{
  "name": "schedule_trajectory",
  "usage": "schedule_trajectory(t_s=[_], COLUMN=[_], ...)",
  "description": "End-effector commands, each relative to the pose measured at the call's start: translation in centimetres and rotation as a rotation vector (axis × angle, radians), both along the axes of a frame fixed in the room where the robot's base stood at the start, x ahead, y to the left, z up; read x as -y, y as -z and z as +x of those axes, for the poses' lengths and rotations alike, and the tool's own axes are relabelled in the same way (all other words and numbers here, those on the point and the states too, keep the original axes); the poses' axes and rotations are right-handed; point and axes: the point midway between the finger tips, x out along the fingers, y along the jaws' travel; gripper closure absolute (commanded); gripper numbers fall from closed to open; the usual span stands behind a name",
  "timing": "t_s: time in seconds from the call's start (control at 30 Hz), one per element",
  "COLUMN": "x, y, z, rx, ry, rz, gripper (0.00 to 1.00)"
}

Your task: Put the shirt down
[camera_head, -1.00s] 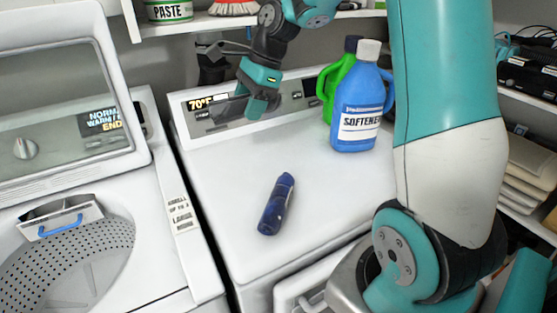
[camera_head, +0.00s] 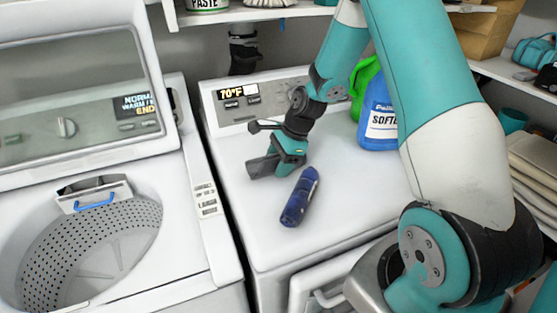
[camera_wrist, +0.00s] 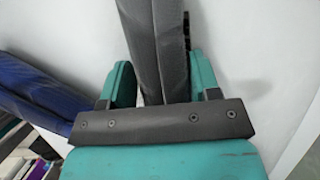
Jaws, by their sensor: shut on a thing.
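A dark blue, rolled-looking thing (camera_head: 301,197), which may be the shirt, lies on top of the white dryer (camera_head: 345,195). It also shows as ribbed blue material at the left edge of the wrist view (camera_wrist: 38,92). My gripper (camera_head: 262,167) is just left of and behind its upper end, low over the dryer top.
A blue softener jug (camera_head: 380,118) and a green jug (camera_head: 362,85) stand at the dryer's back right, partly behind my arm. An open washer (camera_head: 95,240) is on the left. Shelves (camera_head: 520,75) line the right. The dryer's front left is clear.

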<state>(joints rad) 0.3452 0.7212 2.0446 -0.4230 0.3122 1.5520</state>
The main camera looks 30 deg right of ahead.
Motion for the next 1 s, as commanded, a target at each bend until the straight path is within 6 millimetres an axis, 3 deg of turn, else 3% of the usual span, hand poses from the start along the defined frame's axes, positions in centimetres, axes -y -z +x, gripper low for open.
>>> schedule_trajectory(t_s=[0.3, 0.33, 0.4, 0.43, 0.77, 1.0], x=[0.0, 0.0, 0.0, 0.0, 0.1, 1.7], y=[0.3, 0.2, 0.2, 0.2, -0.3, -4.1], z=[0.0, 0.0, 0.0, 0.0, 0.0, -0.6], rx=[0.001, 0.001, 0.001, 0.001, 0.002, 0.007], ry=[-0.001, -0.001, -0.001, -0.001, 0.000, 0.002], rz=[0.000, 0.000, 0.000, 0.000, 0.000, -0.002], gripper=[0.71, 0.36, 0.20, 0.18, 0.18, 0.18])
